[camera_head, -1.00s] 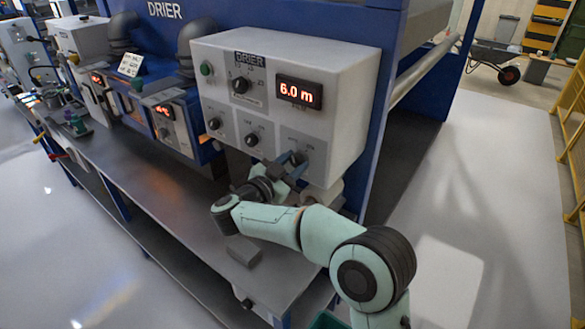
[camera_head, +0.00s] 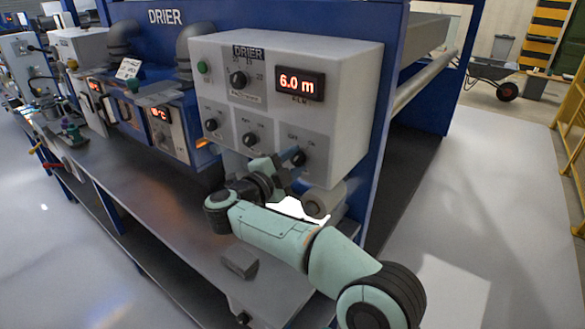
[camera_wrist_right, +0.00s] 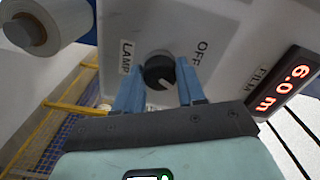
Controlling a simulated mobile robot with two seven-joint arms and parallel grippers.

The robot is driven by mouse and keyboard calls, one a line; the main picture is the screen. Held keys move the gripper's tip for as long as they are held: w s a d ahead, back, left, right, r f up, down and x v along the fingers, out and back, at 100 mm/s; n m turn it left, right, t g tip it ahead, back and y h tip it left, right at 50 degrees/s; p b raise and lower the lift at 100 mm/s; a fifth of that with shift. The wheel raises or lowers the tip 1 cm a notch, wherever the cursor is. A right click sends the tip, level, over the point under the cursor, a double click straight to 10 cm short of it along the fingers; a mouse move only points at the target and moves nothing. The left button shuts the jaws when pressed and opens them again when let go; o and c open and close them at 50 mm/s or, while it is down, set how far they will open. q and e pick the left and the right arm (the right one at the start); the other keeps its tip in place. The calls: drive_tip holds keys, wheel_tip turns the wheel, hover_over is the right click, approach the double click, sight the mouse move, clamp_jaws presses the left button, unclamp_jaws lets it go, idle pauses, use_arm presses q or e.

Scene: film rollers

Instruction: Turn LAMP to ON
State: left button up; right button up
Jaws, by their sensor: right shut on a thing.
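The LAMP knob (camera_wrist_right: 159,72) is round and black with a pale pointer line, on the lower right of the grey DRIER panel (camera_head: 345,125). It also shows in the head view (camera_head: 298,157). In the right wrist view, the LAMP label lies left of it and OFF to its upper right; I cannot see an ON label. The pointer slants down and right there, not toward OFF. My right gripper (camera_wrist_right: 160,82) is shut on the knob, one blue finger on each side. In the head view (camera_head: 291,163) it reaches up from below the panel. My left gripper is not in view.
A red display (camera_head: 299,84) reads 6.0 m. Other knobs sit on the panel, close left of the LAMP knob. A pale roll (camera_head: 325,199) is below the panel, beside a bright white patch (camera_head: 300,209). A grey block (camera_head: 239,262) lies on the bench.

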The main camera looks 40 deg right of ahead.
drive_tip(key=shift+m, duration=0.4)
drive_tip(key=o, duration=1.1)
drive_tip(key=shift+c, duration=0.2)
drive_tip(key=b+v, duration=0.1)
drive_tip(key=v, duration=1.2)
drive_tip(key=shift+a, duration=0.2)
